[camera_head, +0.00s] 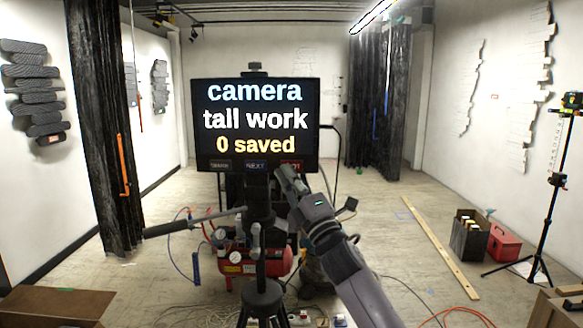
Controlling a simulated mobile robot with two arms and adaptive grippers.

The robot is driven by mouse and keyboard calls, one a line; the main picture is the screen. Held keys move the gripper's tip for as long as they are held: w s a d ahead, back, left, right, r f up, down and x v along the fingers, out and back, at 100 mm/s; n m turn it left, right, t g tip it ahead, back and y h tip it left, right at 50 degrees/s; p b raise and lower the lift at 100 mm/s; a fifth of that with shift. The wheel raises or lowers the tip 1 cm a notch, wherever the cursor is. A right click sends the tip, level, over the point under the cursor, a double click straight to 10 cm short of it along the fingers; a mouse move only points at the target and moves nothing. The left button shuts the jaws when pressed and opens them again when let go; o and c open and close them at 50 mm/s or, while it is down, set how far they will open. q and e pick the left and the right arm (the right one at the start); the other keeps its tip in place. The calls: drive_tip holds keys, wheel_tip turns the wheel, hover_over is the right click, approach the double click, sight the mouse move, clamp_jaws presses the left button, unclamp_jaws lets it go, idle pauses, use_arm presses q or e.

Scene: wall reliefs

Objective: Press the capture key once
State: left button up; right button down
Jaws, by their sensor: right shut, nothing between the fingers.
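A black monitor (261,120) stands in the middle of the view and reads "camera", "tall work" and "0 saved". Along its lower edge is a row of small keys: a dark one at the left (220,165) with a label too small to read surely, a NEXT key (255,165), and a red key (292,163) at the right, its label partly unreadable. I cannot tell from its label which is the capture key. My right gripper (283,172) is shut and empty, its tip just below the red key; contact cannot be told. My left gripper is not in view.
A black tripod (262,300) with a pan handle (170,229) stands before the monitor. A red compressor (235,262) and cables lie behind it. A box of bottles (469,235), a red case (503,243), a wooden plank (440,250) and a light stand (553,205) are at the right.

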drive_tip(key=shift+w, duration=0.15)
drive_tip(key=shift+w, duration=0.3)
drive_tip(key=shift+w+b, duration=0.45)
drive_tip(key=shift+b, duration=0.1)
idle(0.5)
drive_tip(key=shift+s, duration=0.15)
drive_tip(key=shift+s+p, duration=0.35)
drive_tip(key=shift+s, duration=0.4)
drive_tip(key=shift+s, duration=0.1)
drive_tip(key=shift+s+a+p, duration=0.1)
drive_tip(key=shift+s+p, duration=0.85)
drive_tip(key=shift+s, duration=1.45)
